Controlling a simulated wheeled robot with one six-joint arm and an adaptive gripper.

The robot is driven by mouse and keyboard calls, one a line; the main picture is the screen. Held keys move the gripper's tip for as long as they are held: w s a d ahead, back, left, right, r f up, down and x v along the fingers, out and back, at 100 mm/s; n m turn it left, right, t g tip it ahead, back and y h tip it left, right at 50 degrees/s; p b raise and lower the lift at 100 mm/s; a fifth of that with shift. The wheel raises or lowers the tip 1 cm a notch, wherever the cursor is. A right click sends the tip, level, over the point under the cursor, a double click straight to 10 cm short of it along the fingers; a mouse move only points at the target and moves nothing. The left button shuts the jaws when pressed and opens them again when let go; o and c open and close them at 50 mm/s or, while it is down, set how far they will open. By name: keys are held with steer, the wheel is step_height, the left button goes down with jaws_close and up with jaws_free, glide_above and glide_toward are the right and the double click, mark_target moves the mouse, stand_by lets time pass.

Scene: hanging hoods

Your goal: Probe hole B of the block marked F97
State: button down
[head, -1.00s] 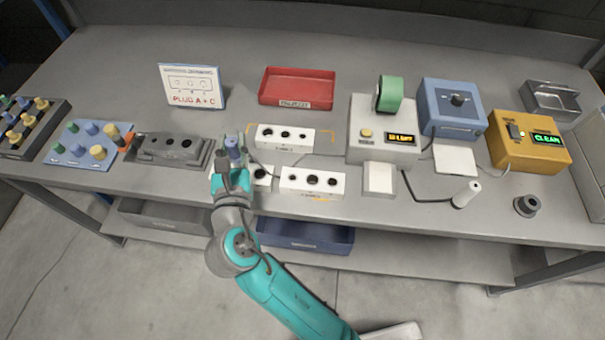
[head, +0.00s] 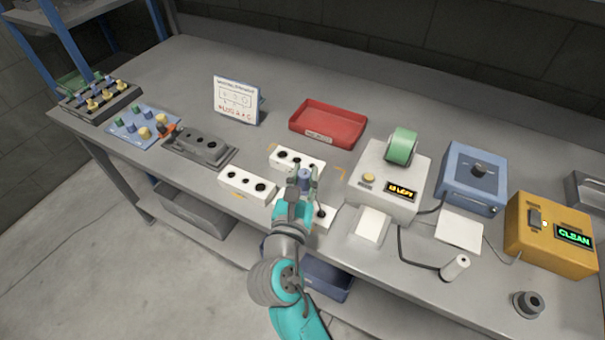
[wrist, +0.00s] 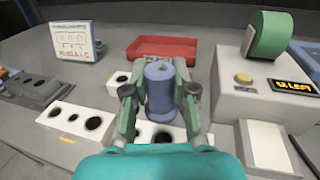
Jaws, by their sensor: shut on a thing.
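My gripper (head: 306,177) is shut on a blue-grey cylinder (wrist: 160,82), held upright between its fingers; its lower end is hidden. Three white blocks with dark holes lie on the bench. The back block (head: 284,150) is just beyond my gripper, and the left block (head: 232,182) is to its left; it also shows in the wrist view (wrist: 60,125). The right block (head: 325,226) is under my gripper and partly covered by it. The block markings are too small to read, so I cannot tell which is F97.
A red tray (head: 330,121) and a sign (head: 237,100) stand behind. A grey machine (head: 385,182) with a green roll is close on the right. A blue box (head: 474,178), yellow box (head: 548,240) reading CLEAN, and corded white cylinder (head: 455,267) are farther right. A dark grey holed block (head: 200,146) is left.

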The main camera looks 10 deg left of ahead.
mark_target(304, 189)
steer(key=shift+f, duration=2.1)
steer(key=shift+f, duration=1.45)
stand_by(0.6)
steer(key=shift+r, duration=0.15)
stand_by(0.8)
steer(key=shift+r, duration=2.85)
